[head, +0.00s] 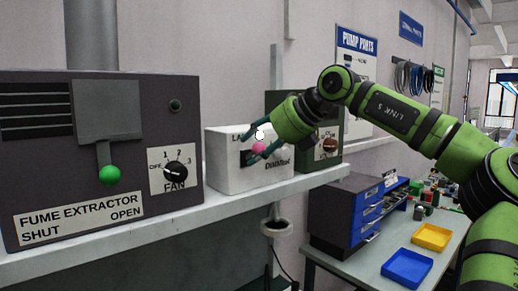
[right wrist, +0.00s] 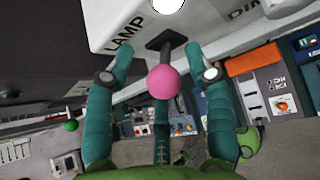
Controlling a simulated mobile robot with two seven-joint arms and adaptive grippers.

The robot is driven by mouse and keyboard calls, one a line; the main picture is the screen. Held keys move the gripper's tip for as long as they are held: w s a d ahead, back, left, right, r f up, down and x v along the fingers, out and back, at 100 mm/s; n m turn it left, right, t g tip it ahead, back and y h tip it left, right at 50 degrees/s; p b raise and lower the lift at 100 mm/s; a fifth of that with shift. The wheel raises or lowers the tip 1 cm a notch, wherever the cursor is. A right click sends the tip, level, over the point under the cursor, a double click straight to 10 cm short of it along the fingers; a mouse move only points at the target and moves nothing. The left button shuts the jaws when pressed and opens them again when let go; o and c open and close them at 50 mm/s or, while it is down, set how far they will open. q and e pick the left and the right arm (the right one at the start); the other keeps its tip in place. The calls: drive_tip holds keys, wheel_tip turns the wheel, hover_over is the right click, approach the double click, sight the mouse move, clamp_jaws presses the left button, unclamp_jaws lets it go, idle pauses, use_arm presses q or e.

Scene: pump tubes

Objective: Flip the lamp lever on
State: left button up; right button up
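The white lamp box (head: 225,165) stands on the shelf, with "LAMP" lettering partly hidden by my right gripper in the head view. Its lever ends in a pink ball (head: 258,147). In the right wrist view the pink ball (right wrist: 163,82) sits on a dark stem coming from a slot beside the "LAMP" label. My right gripper (head: 262,142) is in front of the box with its teal fingers spread around the ball. The two side fingers show gaps to the ball; a third finger lies beyond it. My left gripper is not in view.
A dark fume extractor panel (head: 60,150) with a green-knobbed lever (head: 109,175) and fan dial (head: 174,169) stands left. A dark green box (head: 328,158) with a dial is close right of the lamp box. Blue (head: 406,268) and yellow (head: 432,237) trays lie on the bench below.

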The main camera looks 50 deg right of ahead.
drive_tip(key=shift+f, duration=0.1)
drive_tip(key=v, duration=1.2)
drive_tip(key=shift+d, duration=0.1)
